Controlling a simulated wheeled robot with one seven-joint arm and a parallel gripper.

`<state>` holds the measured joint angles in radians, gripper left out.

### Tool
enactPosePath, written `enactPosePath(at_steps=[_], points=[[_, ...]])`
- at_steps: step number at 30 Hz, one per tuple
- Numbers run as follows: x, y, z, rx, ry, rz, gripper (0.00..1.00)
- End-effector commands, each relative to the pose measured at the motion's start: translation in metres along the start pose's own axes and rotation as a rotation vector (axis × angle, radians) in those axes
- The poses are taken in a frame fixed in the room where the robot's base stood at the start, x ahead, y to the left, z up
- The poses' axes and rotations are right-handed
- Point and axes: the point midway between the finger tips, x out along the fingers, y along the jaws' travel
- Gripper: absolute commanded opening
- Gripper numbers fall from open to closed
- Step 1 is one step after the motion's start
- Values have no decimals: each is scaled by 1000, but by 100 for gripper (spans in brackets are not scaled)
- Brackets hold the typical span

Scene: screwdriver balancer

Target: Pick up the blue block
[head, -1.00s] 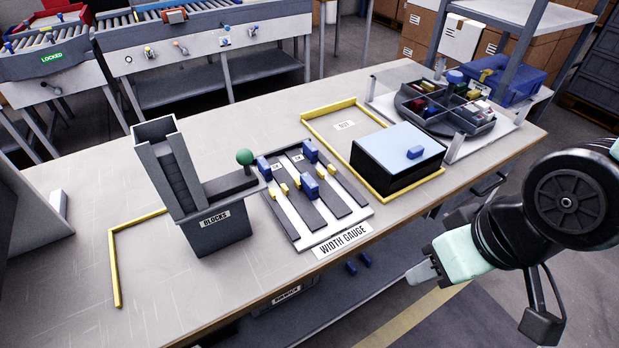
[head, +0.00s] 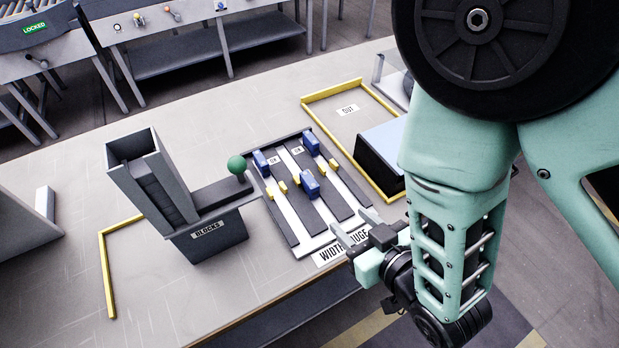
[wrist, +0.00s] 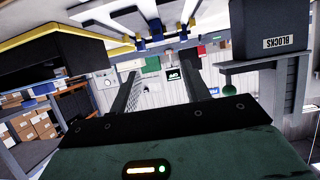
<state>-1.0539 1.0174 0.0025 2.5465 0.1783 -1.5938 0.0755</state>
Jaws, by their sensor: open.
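Several blue blocks sit on the dark-and-white slotted width gauge: one at the back left (head: 260,162), one at the back right (head: 311,142) and one nearer the middle (head: 309,184). Small blue shapes also show at the top of the wrist view (wrist: 183,35). My arm hides the light blue box top where another blue block lay earlier.
The grey BLOCKS hopper (head: 208,235) with a green ball knob (head: 236,164) stands left of the gauge. The black box (head: 378,160) and yellow OUT frame (head: 332,92) are at the right.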

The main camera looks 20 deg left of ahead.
Motion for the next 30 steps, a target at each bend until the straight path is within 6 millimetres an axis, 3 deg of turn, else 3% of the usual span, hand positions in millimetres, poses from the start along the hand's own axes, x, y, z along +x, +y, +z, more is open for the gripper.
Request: enactPosePath(at_steps=[15, 25, 30], points=[[98, 0, -2, 1, 1, 0, 47], [125, 1, -2, 0, 0, 0, 47], [148, 4, -3, 0, 1, 0, 47]])
